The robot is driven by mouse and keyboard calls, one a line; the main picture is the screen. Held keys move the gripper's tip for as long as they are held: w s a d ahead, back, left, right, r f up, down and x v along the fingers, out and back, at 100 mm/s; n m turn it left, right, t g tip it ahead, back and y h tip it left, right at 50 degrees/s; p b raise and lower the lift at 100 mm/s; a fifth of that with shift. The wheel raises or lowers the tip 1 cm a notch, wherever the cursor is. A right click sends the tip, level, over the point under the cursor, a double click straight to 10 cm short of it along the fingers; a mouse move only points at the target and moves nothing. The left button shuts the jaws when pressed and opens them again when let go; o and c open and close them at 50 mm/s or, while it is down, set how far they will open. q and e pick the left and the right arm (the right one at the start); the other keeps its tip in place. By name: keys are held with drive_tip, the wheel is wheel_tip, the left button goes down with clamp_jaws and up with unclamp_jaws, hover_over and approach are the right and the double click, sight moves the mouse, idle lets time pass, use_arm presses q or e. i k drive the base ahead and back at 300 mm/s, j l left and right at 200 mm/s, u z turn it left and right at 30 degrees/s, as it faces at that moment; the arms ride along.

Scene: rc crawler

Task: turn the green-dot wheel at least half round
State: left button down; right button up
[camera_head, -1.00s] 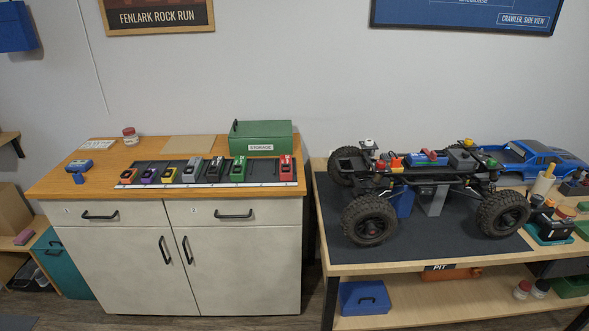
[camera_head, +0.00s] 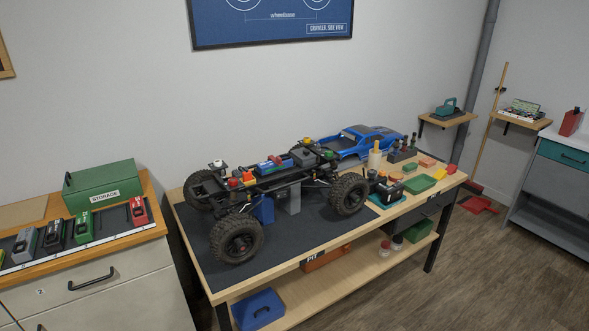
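The RC crawler chassis (camera_head: 270,178) stands on stands on the dark mat (camera_head: 297,231) of the pit bench. Its near left wheel (camera_head: 237,238) and near right wheel (camera_head: 349,193) show their outer faces. A far left wheel (camera_head: 197,190) is partly hidden behind the chassis. A green cap (camera_head: 328,154) sits on the chassis above the near right wheel. A yellow cap (camera_head: 307,141), a white cap (camera_head: 216,164) and a red cap (camera_head: 232,182) sit at other corners. I cannot make out a dot on any wheel. Neither gripper is in view.
A blue car body (camera_head: 362,141) lies behind the chassis. Floor (camera_head: 480,260) is clear in front right.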

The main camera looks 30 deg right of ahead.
sight(350, 193)
drive_tip(key=z, duration=1.3)
drive_tip(key=i+l+u, duration=0.1)
drive_tip(key=i, duration=0.3)
